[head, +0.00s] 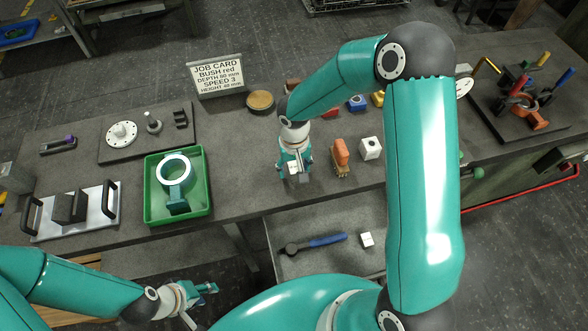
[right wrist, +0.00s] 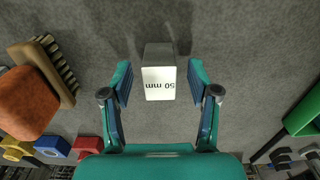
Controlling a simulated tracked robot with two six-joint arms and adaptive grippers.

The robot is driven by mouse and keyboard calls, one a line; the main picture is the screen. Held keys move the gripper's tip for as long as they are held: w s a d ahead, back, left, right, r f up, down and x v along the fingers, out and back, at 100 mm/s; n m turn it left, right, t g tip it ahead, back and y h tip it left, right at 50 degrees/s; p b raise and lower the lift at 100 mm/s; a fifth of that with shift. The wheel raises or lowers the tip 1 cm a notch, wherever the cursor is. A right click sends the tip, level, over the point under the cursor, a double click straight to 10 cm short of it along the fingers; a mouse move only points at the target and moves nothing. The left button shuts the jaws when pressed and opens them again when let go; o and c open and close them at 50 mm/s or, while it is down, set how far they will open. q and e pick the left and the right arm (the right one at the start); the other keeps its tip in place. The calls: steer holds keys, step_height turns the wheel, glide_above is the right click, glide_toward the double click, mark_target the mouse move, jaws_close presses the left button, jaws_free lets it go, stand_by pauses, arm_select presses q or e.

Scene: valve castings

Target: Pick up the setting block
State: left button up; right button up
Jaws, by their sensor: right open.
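In the head view my right gripper (head: 296,172) points down at the bench and hides much of the block (head: 301,178). My left gripper (head: 203,302) is low at the left, in front of the bench and empty; its jaw opening is unclear.
An orange-topped brush (head: 341,152) and a white cube (head: 370,148) stand right of my right gripper. A green tray (head: 150,212) with a casting is to its left. A job card (head: 217,76) stands behind. A lower shelf holds a blue-handled tool (head: 315,243) and white block (head: 366,240).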

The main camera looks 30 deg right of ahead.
jaws_close()
steer(key=shift+r, duration=0.1)
stand_by(0.4)
